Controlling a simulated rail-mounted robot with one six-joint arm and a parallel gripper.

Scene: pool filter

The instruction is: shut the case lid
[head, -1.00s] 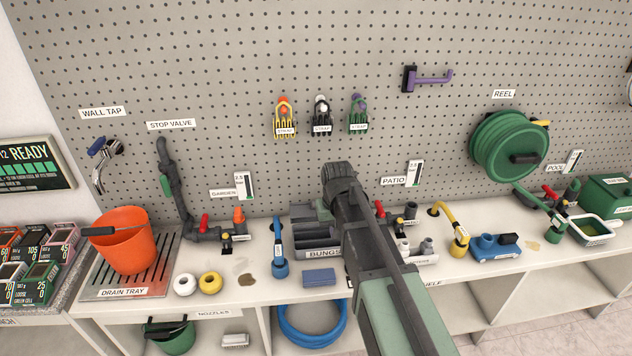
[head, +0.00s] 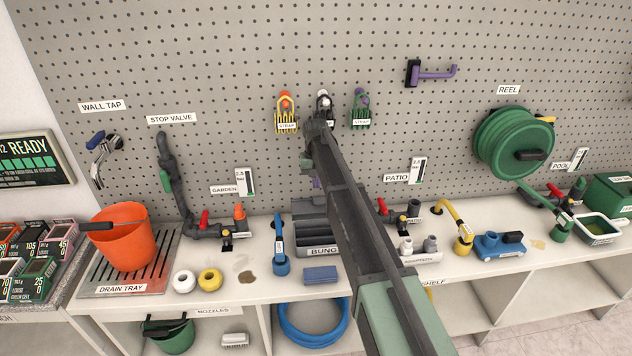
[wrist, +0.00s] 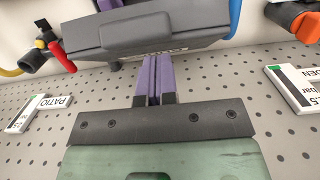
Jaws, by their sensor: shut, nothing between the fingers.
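The dark grey case (head: 322,251), labelled BUNGS, stands on the bench against the pegboard. Its inside compartments show, so it is open. The dark grey lid (head: 308,207) stands raised at its back, partly hidden by my arm. My gripper (head: 316,183) is mostly hidden behind my arm, above the case and close to the pegboard. In the wrist view its purple fingers (wrist: 152,70) are together and empty. Their tips are at the edge of a dark grey panel (wrist: 200,32) of the case; I cannot tell whether they touch it.
A blue hose end (head: 280,262) stands left of the case and a blue sponge (head: 320,275) lies in front. An adapters tray (head: 420,257) is to the right. Strap hooks (head: 286,112) hang on the pegboard above. Bare bench shows around the sponge.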

